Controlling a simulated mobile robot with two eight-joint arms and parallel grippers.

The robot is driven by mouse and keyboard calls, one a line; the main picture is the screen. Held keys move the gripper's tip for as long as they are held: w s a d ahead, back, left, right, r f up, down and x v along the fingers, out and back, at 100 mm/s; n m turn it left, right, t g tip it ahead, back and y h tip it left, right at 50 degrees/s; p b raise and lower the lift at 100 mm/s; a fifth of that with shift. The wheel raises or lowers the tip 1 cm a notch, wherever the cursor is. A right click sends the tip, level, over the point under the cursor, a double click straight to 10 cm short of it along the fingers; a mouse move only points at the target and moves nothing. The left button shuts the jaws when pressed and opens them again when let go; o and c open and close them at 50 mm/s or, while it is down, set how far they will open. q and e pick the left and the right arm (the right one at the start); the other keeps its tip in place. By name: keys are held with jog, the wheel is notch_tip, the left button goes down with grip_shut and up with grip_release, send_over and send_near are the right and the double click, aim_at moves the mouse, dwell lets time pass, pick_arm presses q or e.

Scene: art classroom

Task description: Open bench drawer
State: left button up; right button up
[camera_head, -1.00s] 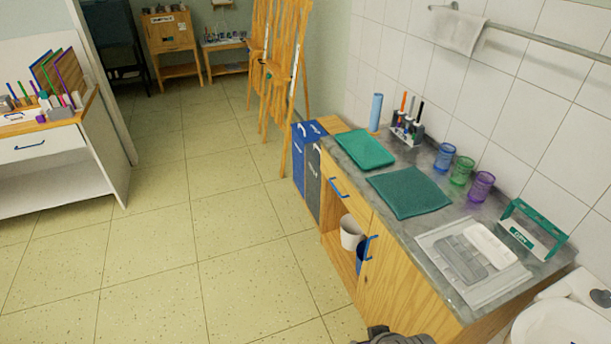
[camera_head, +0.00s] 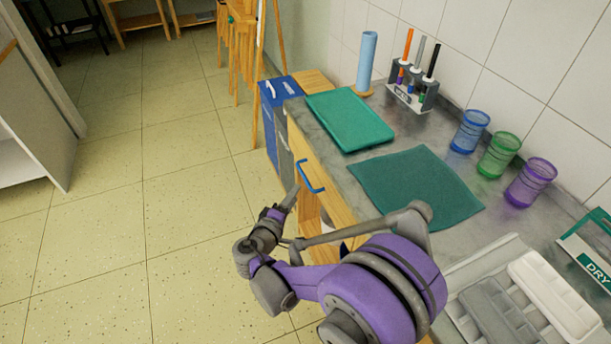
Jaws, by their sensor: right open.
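The wooden bench drawer (camera_head: 335,198) is in the front of the grey-topped bench, and its front looks flush. Its blue bar handle (camera_head: 308,177) shows clearly. My right gripper (camera_head: 291,194) is open and empty, in front of the drawer, with its tips just left of and slightly below the handle. I cannot tell whether they touch it; there appears to be a small gap. My left gripper is not in view.
A green tray (camera_head: 347,120), a green cloth (camera_head: 415,187), a marker rack (camera_head: 412,92), a blue roll (camera_head: 366,60) and three mesh cups (camera_head: 499,154) stand on the benchtop. Blue and grey bins (camera_head: 283,90) adjoin the bench's far end. The tiled floor (camera_head: 130,230) at left is clear.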

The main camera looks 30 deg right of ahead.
aim_at(303, 173)
jog(key=shift+t, duration=0.4)
jog(key=x, duration=0.3)
jog(key=b+x, duration=0.1)
jog(key=x, duration=0.3)
jog(key=w+a+b+x, duration=0.1)
jog(key=x, duration=0.3)
jog(key=shift+d+f, duration=0.15)
jog(key=shift+f, duration=0.15)
grip_shut()
dwell(0.6)
